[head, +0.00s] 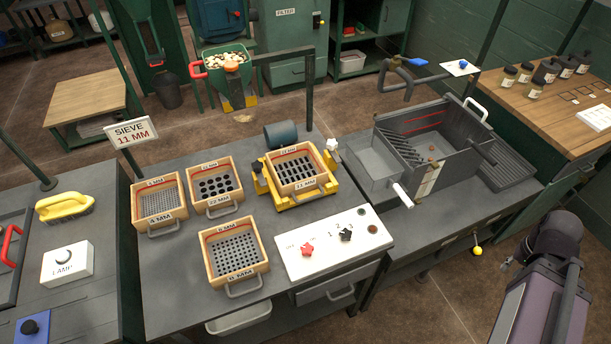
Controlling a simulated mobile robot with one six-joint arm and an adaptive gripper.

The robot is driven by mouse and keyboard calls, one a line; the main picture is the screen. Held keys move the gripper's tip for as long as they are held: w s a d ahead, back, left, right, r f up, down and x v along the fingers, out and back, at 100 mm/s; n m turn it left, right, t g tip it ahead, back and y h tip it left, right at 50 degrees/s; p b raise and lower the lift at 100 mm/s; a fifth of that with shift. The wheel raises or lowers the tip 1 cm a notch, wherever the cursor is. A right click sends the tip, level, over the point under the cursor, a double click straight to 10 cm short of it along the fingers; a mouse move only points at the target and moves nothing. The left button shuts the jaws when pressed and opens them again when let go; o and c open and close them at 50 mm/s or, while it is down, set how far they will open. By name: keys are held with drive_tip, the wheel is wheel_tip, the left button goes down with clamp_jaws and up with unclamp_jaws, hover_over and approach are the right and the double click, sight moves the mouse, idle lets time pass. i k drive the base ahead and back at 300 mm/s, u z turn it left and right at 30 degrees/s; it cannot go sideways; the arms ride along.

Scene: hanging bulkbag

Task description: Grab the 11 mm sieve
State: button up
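The sieve whose front label appears to read 11 MM (294,172) is a square wooden-framed tray with dark slots and a front handle. It sits in the yellow shaker frame (262,185) on the grey bench. A sign (131,131) at the left reads "SIEVE 11 MM". Part of my arm (540,295) shows at the lower right, well apart from the sieves.
Other sieves stand left of the shaker: a fine-holed 4 MM one (159,203), a large-holed one (215,186), and a round-holed one (234,252) in front. A white control panel (334,243) lies right of it. A grey open box (430,150) stands further right.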

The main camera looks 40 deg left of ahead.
sight(295, 170)
drive_tip(key=z, duration=0.1)
drive_tip(key=k, duration=1.45)
drive_tip(key=u, duration=1.8)
drive_tip(key=i, duration=1)
